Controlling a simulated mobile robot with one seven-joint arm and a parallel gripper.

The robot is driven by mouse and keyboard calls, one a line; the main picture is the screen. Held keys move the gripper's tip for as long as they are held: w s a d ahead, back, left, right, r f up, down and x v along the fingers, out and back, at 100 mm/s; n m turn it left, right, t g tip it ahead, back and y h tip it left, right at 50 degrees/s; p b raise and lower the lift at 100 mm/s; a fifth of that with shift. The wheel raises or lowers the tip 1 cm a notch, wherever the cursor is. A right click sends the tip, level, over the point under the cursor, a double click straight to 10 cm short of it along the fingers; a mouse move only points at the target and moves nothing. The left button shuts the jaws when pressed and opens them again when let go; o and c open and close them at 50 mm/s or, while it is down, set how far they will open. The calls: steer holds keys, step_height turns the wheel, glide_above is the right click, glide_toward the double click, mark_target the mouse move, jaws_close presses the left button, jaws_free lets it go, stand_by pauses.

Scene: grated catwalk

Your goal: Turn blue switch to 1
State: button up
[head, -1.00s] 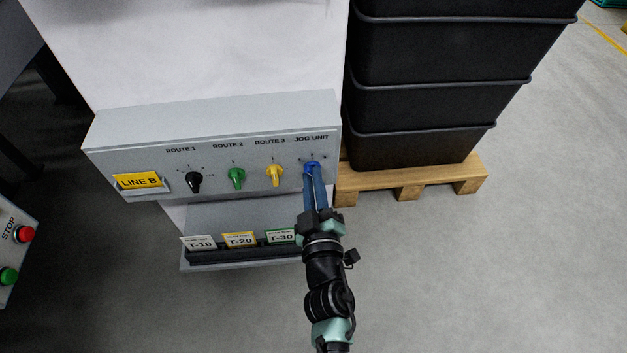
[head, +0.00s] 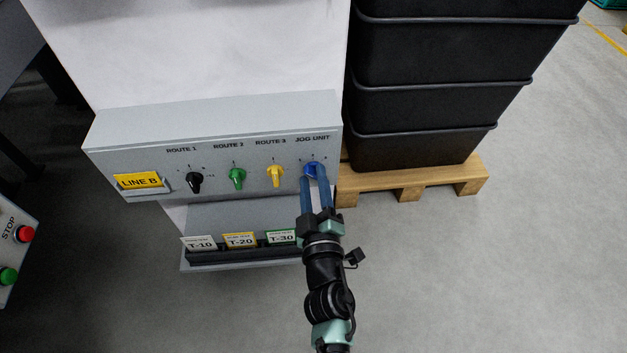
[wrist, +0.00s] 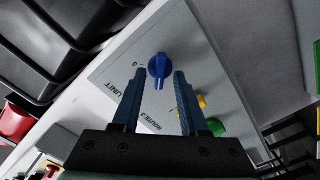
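My gripper (head: 315,178) is open, with one blue finger on each side of the knob. In the wrist view there is a clear gap between my gripper's fingers (wrist: 156,80) and the knob.
Left of the blue switch are a yellow knob (head: 275,175), a green knob (head: 237,178) and a black knob (head: 194,181). Tags T-10, T-20 and T-30 (head: 281,237) stand on a ledge below. Stacked black crates (head: 430,100) on a wooden pallet (head: 410,182) stand close at right.

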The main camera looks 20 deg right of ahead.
steer(key=shift+s, duration=0.15)
steer(key=p+v, duration=0.2)
steer(key=v, duration=1)
steer(key=shift+s, duration=0.35)
steer(key=shift+a+r, duration=0.1)
